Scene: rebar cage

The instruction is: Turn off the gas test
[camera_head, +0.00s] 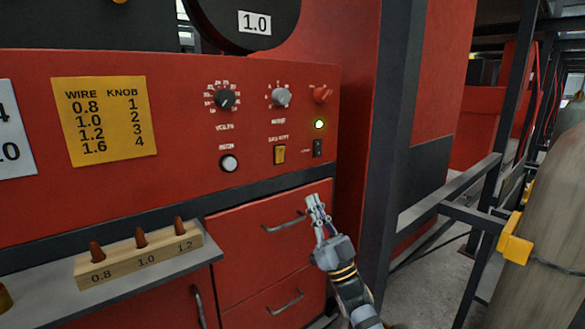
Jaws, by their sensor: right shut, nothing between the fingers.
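The red control panel (190,120) fills the left and middle of the head view. On it a small yellow switch (279,154) sits under a small label that appears to read gas test. I cannot tell which way the switch is set. My right gripper (314,203) is shut and empty, pointing up in front of the red drawers, below and to the right of the yellow switch and apart from it. My left gripper is not in view.
Beside the yellow switch are a black switch (318,148), a lit green lamp (319,124), a white button (229,163) and several knobs. A wooden block (140,258) with pegs stands on a shelf at lower left. A drawer handle (284,224) juts out near my gripper. A dark post (392,150) stands right.

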